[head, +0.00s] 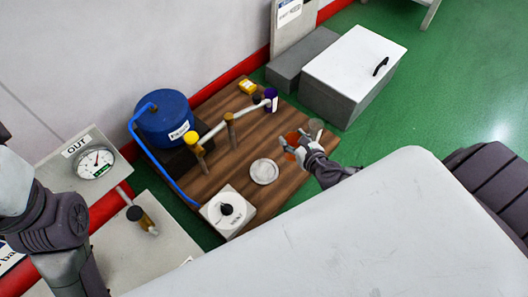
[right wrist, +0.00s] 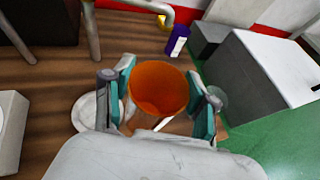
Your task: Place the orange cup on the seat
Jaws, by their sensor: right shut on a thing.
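The orange cup (head: 291,138) is held in my right gripper (head: 301,146), over the right part of the wooden board. In the right wrist view the orange cup (right wrist: 158,88) sits between the teal finger pads of the gripper (right wrist: 163,105), its open mouth toward the camera. A pale round disc (head: 264,171), which looks like the seat, lies on the board, left of and nearer than the cup. In the right wrist view the disc (right wrist: 86,112) is partly hidden behind the left finger. I cannot tell the cup's height above the board. My left gripper is not in view.
A clear cup (head: 316,127) stands just right of the orange cup. The wooden board (head: 222,168) also bears a pipe (head: 214,132) on posts, a purple container (head: 271,99), a blue tank (head: 164,117) and a knob box (head: 228,210). A grey box (head: 352,68) stands behind right.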

